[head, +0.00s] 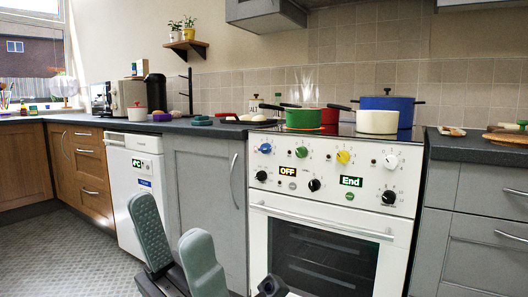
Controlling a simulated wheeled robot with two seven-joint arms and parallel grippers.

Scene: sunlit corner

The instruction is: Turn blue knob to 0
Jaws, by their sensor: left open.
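The blue knob (265,148) is at the upper left of the white stove's control panel (327,171). Its small scale marks are too small to read, so I cannot tell its setting. My left gripper (172,219) is low in the picture, left of the stove and in front of the grey cabinet and white dishwasher. Its two grey-green fingers are apart, with nothing between them. It is well below and left of the blue knob, not touching it. My right gripper does not clearly show.
Green (301,152), yellow (343,157) and white (390,161) knobs share the top row; black knobs sit below. Pots, including a green pot (303,118) and a blue pot (388,106), stand on the stove. The oven handle (320,222) sticks out below the panel. Floor at left is clear.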

